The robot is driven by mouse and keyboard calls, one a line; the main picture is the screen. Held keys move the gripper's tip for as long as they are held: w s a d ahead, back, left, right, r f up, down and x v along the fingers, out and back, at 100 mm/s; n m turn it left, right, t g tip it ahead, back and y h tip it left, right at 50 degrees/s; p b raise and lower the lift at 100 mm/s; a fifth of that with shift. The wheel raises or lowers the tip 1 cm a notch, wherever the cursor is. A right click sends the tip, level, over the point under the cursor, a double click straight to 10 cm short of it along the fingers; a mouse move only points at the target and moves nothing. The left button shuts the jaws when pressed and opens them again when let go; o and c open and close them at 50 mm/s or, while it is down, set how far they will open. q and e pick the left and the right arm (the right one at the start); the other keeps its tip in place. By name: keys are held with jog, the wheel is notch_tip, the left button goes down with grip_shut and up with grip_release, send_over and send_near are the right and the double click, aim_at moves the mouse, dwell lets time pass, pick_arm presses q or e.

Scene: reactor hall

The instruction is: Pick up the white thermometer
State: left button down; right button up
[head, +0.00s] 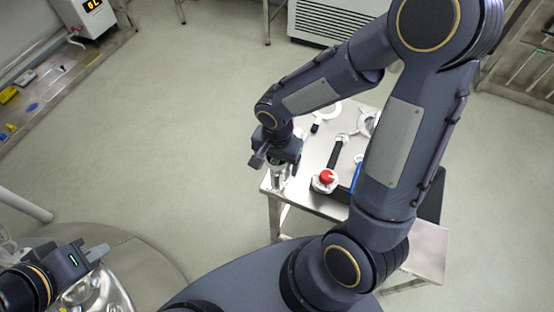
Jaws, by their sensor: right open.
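My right gripper (279,172) points down at the left corner of a small metal table (312,160). It is open, and a shiny metallic piece shows at its fingers; I cannot tell whether that is part of the gripper or a thing on the table. I cannot clearly pick out the white thermometer. A white item with a dark end (326,111) lies at the table's back, partly behind my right arm, and I cannot tell whether it is the thermometer. My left gripper (98,253) is at the lower left, far from the table; its finger gap is unclear.
A white piece with a red knob (326,178), a black-handled tool (336,152) and a blue item (356,172) are on the table. My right arm hides its right part. A round metal vessel (130,265) is under my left gripper. The floor (170,130) is clear.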

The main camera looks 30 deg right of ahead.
jog(key=shift+c, duration=0.2)
jog(key=c, duration=1.1)
